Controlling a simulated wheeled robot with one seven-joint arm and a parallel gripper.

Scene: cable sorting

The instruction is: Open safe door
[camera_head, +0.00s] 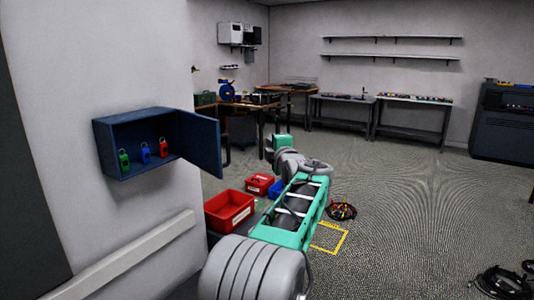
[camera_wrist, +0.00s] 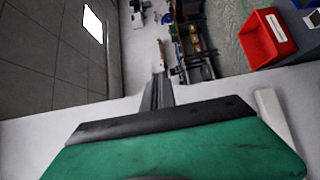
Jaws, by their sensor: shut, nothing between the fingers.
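The safe (camera_head: 135,148) is a dark blue box on the wall at the left of the head view. Its door (camera_head: 200,143) stands swung out to the right, and the inside shows. A green (camera_head: 124,161), a blue (camera_head: 145,153) and a red (camera_head: 163,147) lock-like piece are inside. My gripper's green body (camera_head: 281,143) is beyond my bent arm, right of the door and apart from it in the picture. In the wrist view my gripper (camera_wrist: 157,92) has its grey fingers together, with nothing seen between them. The safe is not clearly visible there.
A red bin (camera_head: 229,210) stands beside my arm, also in the wrist view (camera_wrist: 267,38), with a smaller red box (camera_head: 260,185) behind. A white rail (camera_head: 125,259) runs along the wall. Workbenches (camera_head: 412,101) line the back. Cables (camera_head: 503,282) lie on the right floor, otherwise mostly clear.

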